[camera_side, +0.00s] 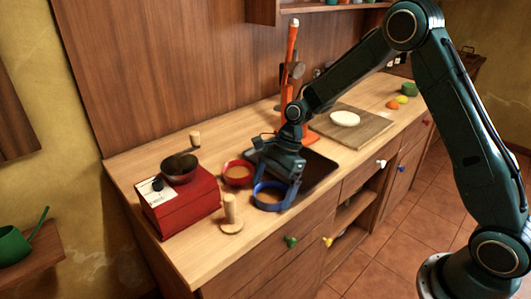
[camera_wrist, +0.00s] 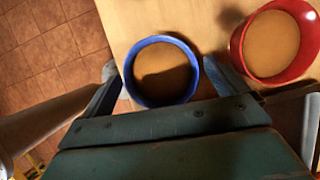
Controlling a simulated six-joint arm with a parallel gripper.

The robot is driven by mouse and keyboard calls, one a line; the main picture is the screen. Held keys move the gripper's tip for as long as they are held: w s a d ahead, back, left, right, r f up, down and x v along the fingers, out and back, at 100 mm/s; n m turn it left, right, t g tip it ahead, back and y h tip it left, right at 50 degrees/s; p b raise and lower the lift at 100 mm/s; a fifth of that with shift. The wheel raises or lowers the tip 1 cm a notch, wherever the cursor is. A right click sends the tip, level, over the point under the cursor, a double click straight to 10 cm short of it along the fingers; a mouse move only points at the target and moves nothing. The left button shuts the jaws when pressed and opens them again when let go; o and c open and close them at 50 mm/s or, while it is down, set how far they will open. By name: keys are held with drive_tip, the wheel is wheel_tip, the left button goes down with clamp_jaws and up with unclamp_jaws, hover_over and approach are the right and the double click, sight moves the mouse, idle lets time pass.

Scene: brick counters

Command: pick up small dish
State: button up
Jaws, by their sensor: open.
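A small round blue dish (camera_side: 267,207) with a tan-brown inside stands on the counter near its front edge. It also shows in the wrist view (camera_wrist: 130,72). My gripper (camera_side: 274,186) is open and low over it, with one finger on each side of the dish. In the wrist view the fingers of my gripper (camera_wrist: 165,85) flank the blue rim; the right finger is very close to it, and I cannot tell whether it touches. A red dish (camera_side: 238,180) of similar shape stands just behind and left; it also shows in the wrist view (camera_wrist: 300,70).
A red box with a metal bowl and crank (camera_side: 180,195) and a wooden stamp-like tool (camera_side: 231,215) stand to the left. A dark tray (camera_side: 318,172), an orange stand (camera_side: 292,55) and a board (camera_side: 365,130) with a white piece (camera_side: 345,118) lie behind and right.

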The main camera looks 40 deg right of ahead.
sight(272, 198)
drive_tip(key=c, duration=1.1)
drive_tip(key=shift+r, duration=0.15)
drive_tip(key=shift+c, duration=0.2)
wheel_tip(272, 198, up, 10)
idle(0.4)
